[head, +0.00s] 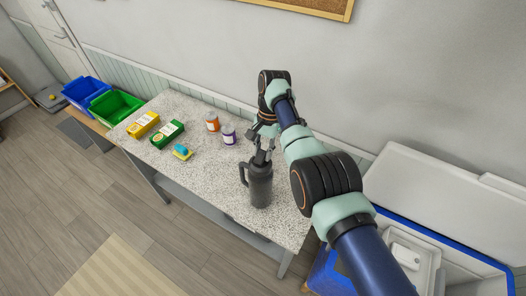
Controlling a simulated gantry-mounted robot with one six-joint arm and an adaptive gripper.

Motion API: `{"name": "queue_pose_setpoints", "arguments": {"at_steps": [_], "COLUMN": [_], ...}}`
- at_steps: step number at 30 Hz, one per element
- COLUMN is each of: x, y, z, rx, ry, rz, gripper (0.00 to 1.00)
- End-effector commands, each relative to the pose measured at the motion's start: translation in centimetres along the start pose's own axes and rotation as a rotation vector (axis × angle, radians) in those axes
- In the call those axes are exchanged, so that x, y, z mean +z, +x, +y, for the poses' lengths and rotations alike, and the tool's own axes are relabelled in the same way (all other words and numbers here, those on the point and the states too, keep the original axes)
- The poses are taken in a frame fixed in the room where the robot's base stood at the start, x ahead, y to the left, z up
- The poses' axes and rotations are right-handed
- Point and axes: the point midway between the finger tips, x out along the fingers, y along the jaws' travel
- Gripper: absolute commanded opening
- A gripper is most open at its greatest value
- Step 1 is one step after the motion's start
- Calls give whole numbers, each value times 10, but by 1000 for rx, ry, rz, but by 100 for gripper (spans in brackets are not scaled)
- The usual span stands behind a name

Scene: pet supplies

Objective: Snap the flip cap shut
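A dark grey bottle (260,188) with a side handle stands upright near the right end of the speckled table. A dark, narrow part, seemingly its flip cap (261,157), rises at its top. Its exact angle is too small to make out. My gripper (264,147) points down right over the bottle's top, with its fingers around or just behind the cap. I cannot tell whether they touch it or how far apart they are. My arm comes in from the lower right.
On the table (205,185) are a yellow box (143,125), a green box (167,134), a blue-and-yellow item (182,152), an orange can (213,122) and a purple-labelled can (229,134). Blue (82,93) and green (114,107) bins stand left. The table's front middle is clear.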

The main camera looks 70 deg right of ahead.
Motion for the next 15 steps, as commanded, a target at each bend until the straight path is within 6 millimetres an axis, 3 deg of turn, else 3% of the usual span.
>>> {"name": "queue_pose_setpoints", "arguments": {"at_steps": [1,5,15], "x": [0,0,0], "y": [1,1,0], "z": [1,0,0], "rx": [1,1,0], "ry": [1,1,0], "rz": [0,0,1], "gripper": [37,56,56]}}
